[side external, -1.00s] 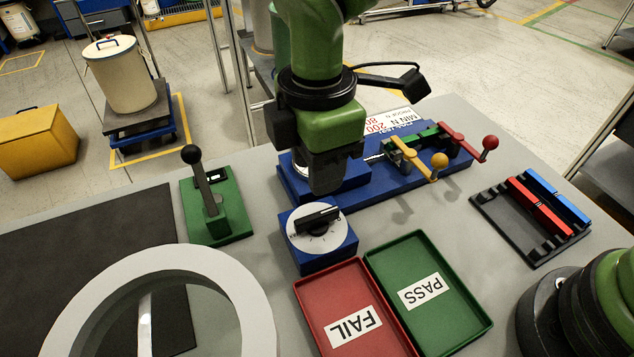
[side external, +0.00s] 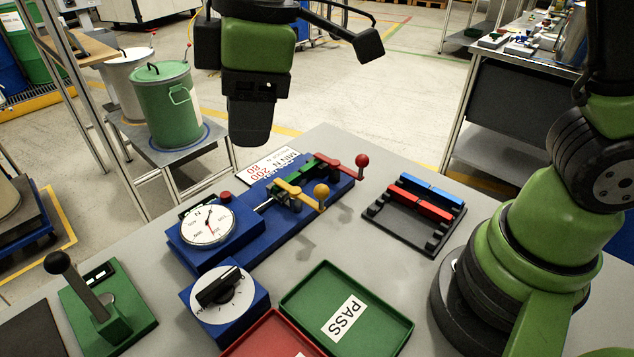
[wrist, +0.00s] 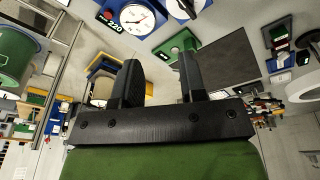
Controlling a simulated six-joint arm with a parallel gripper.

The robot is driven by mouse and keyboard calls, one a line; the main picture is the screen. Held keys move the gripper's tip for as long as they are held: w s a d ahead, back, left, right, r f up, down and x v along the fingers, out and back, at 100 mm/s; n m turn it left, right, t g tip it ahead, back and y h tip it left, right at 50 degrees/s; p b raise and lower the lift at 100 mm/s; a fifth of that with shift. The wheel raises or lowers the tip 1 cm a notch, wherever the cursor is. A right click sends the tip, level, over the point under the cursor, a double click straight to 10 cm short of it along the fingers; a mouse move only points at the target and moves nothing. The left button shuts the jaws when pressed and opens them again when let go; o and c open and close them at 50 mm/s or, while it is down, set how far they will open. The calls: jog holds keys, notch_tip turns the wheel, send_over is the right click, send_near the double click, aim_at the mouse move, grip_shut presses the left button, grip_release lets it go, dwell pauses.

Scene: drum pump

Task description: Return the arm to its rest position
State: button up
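My gripper (side external: 250,138) hangs above the bench, high over the blue block with the round gauge (side external: 208,225), touching nothing that I can see. In the wrist view its two black fingers (wrist: 160,65) stand apart with nothing between them. My arm's green base links show at the right of the side view. The blue block also carries a lever with a yellow knob (side external: 321,191) and a lever with a red knob (side external: 362,160).
A blue box with a black dial knob (side external: 223,289), a green lever block (side external: 108,310), a green PASS tray (side external: 375,320), a red tray (side external: 270,335) and a black rack (side external: 413,215) with red and blue bars occupy the bench. A green drum (side external: 168,105) stands behind.

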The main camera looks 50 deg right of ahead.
jog(key=s+d+r+m+t, duration=0.2)
jog(key=s+d+r+m, duration=0.1)
jog(key=s+d+m, duration=0.4)
jog(key=s+d+r+m+t, duration=0.3)
jog(key=s+d+m, duration=0.3)
jog(key=s+m, duration=0.1)
jog(key=shift+s+d+m+t, duration=0.15)
jog(key=shift+d+m+t, duration=0.2)
jog(key=shift+m, duration=0.45)
